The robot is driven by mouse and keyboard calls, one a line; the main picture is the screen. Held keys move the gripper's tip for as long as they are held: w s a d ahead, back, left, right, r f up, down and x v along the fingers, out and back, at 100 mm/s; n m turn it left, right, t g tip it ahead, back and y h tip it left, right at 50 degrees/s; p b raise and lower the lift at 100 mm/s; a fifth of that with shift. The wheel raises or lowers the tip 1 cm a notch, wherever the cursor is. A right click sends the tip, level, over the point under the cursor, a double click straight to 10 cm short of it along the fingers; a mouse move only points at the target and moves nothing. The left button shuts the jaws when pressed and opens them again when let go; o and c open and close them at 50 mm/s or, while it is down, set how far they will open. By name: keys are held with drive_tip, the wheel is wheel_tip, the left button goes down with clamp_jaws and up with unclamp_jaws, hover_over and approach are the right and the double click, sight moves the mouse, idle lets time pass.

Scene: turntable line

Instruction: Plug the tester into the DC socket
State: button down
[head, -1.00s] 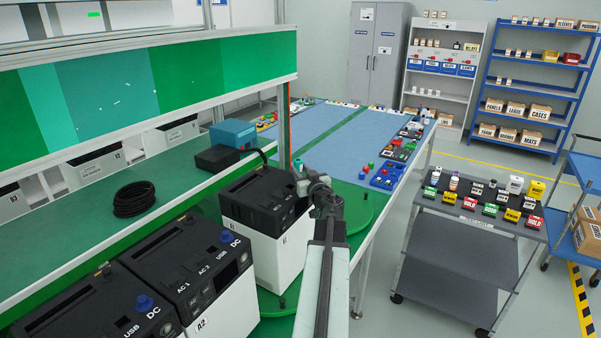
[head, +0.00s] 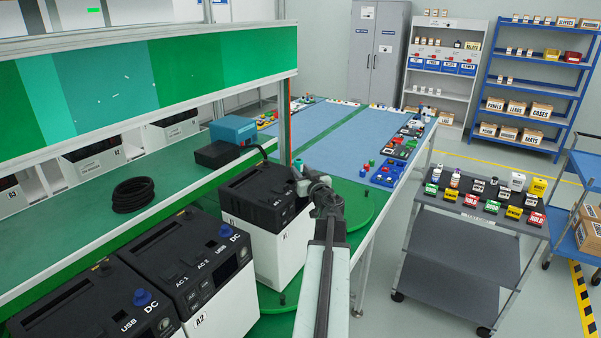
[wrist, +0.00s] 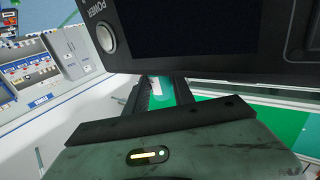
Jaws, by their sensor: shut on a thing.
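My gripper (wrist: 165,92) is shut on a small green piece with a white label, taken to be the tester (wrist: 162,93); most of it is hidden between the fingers. In the head view my gripper (head: 303,184) is at the right side of the far black-topped, white-bodied power station (head: 262,245). In the wrist view the station's dark face (wrist: 190,30), with a POWER button (wrist: 105,37), is close beyond the fingers. I cannot make out this station's DC socket or whether the tester touches it. The near station A2 (head: 235,295) has a DC label beside a blue cap (head: 226,231).
Another station (head: 85,305) is at the lower left. The stations are around a green turntable (head: 358,208). A black cable coil (head: 133,197) and a teal box (head: 232,130) lie on the bench behind. A grey cart (head: 470,245) with small coloured items stands right, across open floor.

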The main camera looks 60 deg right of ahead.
drive_tip(key=shift+f+b, duration=0.35)
drive_tip(key=shift+f, duration=0.05)
drive_tip(key=c, duration=1)
unclamp_jaws()
drive_tip(key=shift+r, duration=0.1)
drive_tip(key=v, duration=0.7)
drive_tip(key=shift+s+a, duration=0.25)
drive_tip(key=shift+a, duration=0.05)
